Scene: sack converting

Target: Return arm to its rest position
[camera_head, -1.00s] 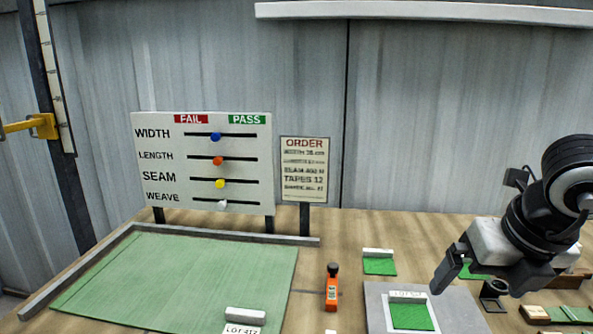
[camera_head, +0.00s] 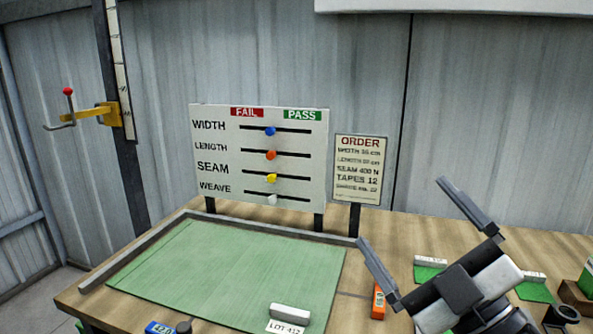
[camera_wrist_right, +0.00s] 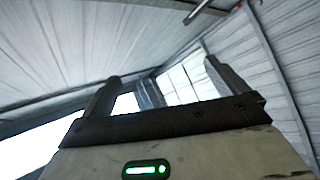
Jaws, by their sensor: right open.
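My right gripper (camera_head: 415,230) is at the lower right of the head view, raised in front of the bench, with its two fingers spread wide and nothing between them. In the right wrist view the gripper (camera_wrist_right: 160,90) also shows its fingers apart and empty, pointing at the shed's roof and windows. My left gripper is in neither view.
A green mat (camera_head: 235,270) lies on the bench at left, with a white block (camera_head: 290,312) on it. A slider board (camera_head: 260,155) and an order sign (camera_head: 358,168) stand behind. An orange tool (camera_head: 378,302) and green swatches (camera_head: 535,292) lie near my right gripper.

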